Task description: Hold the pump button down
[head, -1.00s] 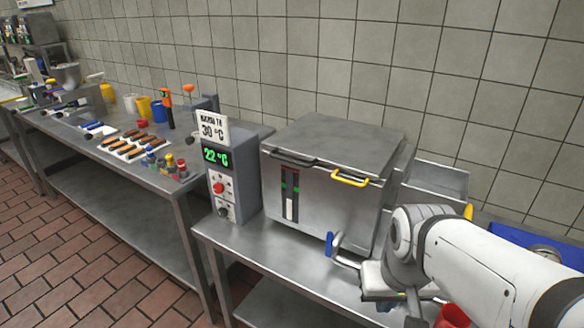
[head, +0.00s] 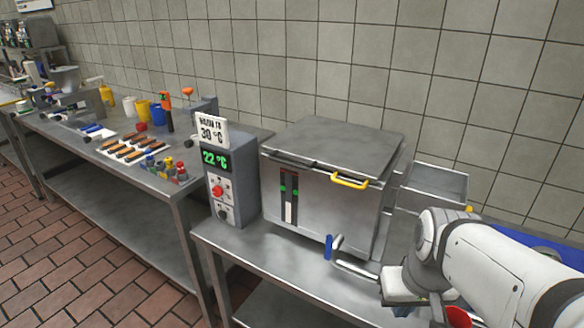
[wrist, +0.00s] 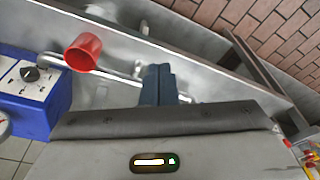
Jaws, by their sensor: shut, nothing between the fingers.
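I cannot tell for sure which part is the pump button. A red round button (head: 217,191) sits on the grey control box (head: 245,185) in the head view, below a green 22 °C display. A blue box (wrist: 35,112) with a black knob (wrist: 30,74) shows at the left of the wrist view. My gripper's dark fingers (wrist: 158,85) are together and empty, over the metal bench. A red cup (wrist: 83,52) is left of them, beside a metal rod. In the head view my arm is at lower right, away from the control box; its fingertips are hard to make out there.
A large steel lidded machine (head: 325,195) with a yellow handle (head: 350,181) stands on the bench. A blue-ended lever (head: 330,245) sticks out at its front. The left bench (head: 75,142) holds bottles and tools.

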